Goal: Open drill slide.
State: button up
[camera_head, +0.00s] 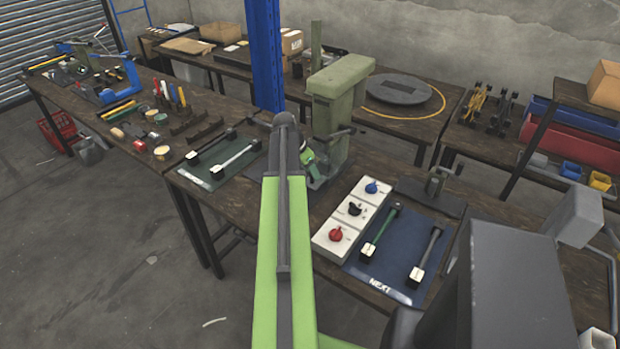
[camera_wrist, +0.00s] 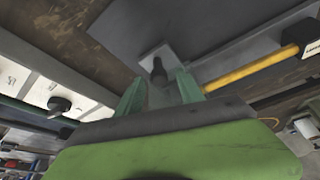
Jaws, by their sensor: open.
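The olive-green press (camera_head: 338,95) stands on the middle workbench, behind my raised arm in the head view. My gripper is mostly hidden there behind the arm, close to the press. In the wrist view my gripper (camera_wrist: 160,86) shows two pale green fingers, apart, with a gap between them. A short dark knob (camera_wrist: 158,68) on a light grey plate (camera_wrist: 157,52) lies just beyond and between the fingertips. It may be the slide's handle, but I cannot tell for sure. I see no clear contact between fingers and knob.
A white control panel (camera_head: 335,237) with blue, black and red knobs stands right of the press. A dark blue mat (camera_head: 388,270) holds two handled tools. A blue post (camera_head: 263,60) rises behind my arm. A yellow bar (camera_wrist: 250,67) lies right of the fingers.

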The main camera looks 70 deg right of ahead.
grip_shut()
dwell(1.4)
